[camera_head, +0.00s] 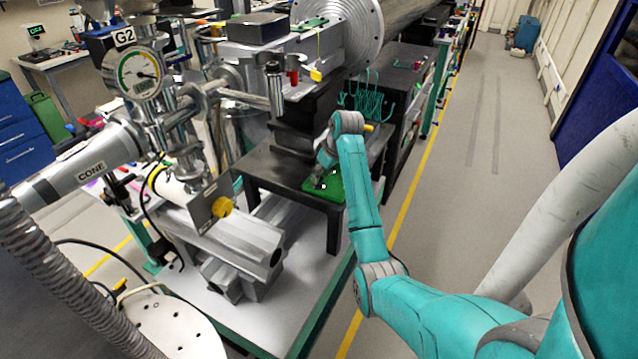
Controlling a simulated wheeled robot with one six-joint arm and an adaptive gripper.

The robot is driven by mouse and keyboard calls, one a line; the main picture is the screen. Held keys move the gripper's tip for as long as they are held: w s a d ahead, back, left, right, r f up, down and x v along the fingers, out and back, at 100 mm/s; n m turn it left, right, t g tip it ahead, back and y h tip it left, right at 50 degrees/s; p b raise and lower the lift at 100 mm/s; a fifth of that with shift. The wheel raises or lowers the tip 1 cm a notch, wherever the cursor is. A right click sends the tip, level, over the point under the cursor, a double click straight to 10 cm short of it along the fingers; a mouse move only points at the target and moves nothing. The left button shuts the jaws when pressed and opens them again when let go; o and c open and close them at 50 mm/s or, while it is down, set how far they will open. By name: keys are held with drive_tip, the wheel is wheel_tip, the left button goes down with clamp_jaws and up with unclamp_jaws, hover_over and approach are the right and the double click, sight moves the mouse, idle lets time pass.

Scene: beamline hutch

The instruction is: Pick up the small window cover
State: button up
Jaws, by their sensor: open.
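My teal arm reaches forward to a small black table (270,172). My gripper (319,183) is small in the view and hangs low over a green mat or tray (336,192) at the table's right end. The gripper is open. I cannot make out the small window cover for certain. It may be hidden by the gripper and wrist or be too small to tell. I cannot tell whether the fingertips touch anything on the green surface.
A pressure gauge (139,76) and metal pipework stand at the left. A large round flange (348,30) and dark equipment sit behind the table. Coiled teal cables (368,100) hang on a black cabinet. The floor aisle (480,130) at the right is clear.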

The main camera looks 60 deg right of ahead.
drive_tip(key=shift+x, duration=1.65)
drive_tip(key=c, duration=0.8)
clamp_jaws()
drive_tip(key=shift+r, duration=0.15)
wheel_tip(320, 180, up, 10)
drive_tip(key=shift+f, duration=0.1)
